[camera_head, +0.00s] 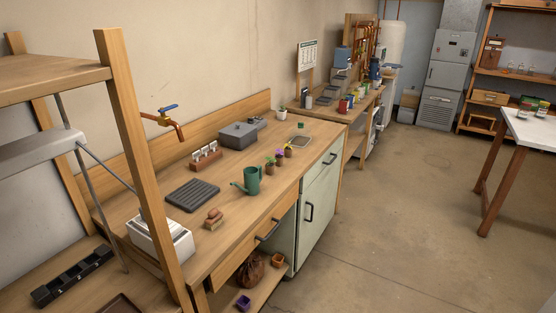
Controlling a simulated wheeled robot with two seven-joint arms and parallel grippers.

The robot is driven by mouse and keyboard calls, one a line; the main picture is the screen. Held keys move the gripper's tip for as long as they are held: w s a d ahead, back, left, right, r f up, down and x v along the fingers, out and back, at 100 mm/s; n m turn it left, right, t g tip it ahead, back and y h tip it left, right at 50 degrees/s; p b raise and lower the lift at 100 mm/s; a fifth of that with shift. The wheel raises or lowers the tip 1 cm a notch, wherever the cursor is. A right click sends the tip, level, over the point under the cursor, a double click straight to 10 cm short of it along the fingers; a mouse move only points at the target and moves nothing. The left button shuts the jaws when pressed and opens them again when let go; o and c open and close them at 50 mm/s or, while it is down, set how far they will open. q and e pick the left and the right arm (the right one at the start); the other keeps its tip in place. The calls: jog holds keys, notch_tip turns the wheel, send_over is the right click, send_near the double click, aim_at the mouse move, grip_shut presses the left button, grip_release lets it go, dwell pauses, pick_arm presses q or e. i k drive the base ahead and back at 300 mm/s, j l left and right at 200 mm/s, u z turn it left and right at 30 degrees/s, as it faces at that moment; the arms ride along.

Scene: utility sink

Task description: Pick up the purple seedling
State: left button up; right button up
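The purple seedling (280,154) stands in a small pot on the wooden worktop, near its front edge. It is the middle one of a short row of potted seedlings. A green-leaved seedling (269,164) is on its near side and a yellow one (289,149) on its far side. The pots look close together; at this size I cannot tell whether they touch. Neither of my grippers is in view.
A green watering can (252,181) stands just left of the seedlings. A black seed tray (192,195) and grey box (238,135) are farther left. A wooden shelf post (138,160) rises at left.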

aim_at(279, 158)
jog(key=i+l+u, duration=0.4)
jog(key=i+l, duration=0.75)
jog(key=l, duration=0.15)
